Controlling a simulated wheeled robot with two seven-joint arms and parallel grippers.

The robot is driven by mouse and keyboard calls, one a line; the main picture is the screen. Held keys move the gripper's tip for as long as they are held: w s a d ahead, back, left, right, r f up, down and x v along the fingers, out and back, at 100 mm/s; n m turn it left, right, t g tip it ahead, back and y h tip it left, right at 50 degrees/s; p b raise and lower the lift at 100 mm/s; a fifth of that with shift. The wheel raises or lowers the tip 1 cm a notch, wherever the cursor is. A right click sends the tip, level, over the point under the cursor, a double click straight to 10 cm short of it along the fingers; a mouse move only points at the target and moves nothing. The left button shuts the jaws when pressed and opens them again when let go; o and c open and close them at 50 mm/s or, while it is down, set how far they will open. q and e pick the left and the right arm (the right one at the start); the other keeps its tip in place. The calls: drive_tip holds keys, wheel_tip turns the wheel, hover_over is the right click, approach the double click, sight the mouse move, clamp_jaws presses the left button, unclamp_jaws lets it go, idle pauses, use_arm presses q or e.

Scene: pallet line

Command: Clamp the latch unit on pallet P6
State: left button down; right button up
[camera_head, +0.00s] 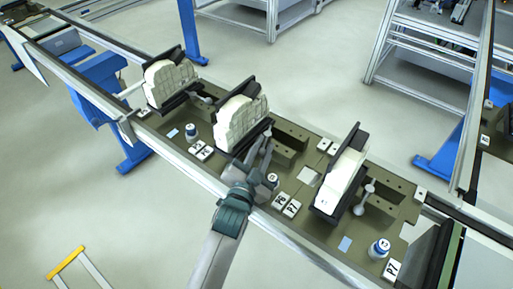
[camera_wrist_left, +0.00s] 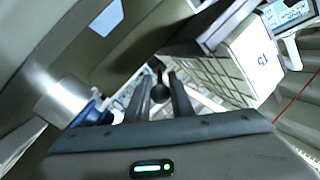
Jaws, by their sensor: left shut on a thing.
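The P6 pallet (camera_head: 290,153) is the middle section of the olive-brown line, with a P6 label (camera_head: 281,199) at its near edge. Its latch unit holds a white ribbed block (camera_head: 240,122) between dark plates; a white block (camera_wrist_left: 255,62) also shows in the left wrist view. My left gripper (camera_head: 264,168) is at the grey clamp lever (camera_head: 267,147) on the right of this unit. In the left wrist view its fingers (camera_wrist_left: 160,88) are close together around a dark round-ended handle (camera_wrist_left: 157,66). The fingers partly hide the lever. My right gripper is not visible.
Similar units stand on the neighbouring pallets, one with a white block (camera_head: 170,80) to the left and one with a white block (camera_head: 342,178) to the right. A blue-and-white cylinder (camera_head: 379,248) stands on P7. Metal rails (camera_head: 180,160) border the line.

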use_arm(q)
drive_tip(key=shift+f+y, duration=0.15)
drive_tip(key=shift+y, duration=0.15)
drive_tip(key=c, duration=1.8)
unclamp_jaws()
drive_tip(key=shift+c, duration=0.2)
drive_tip(key=b+v, duration=0.5)
drive_tip(key=v, duration=1.2)
drive_tip(key=shift+s, duration=0.2)
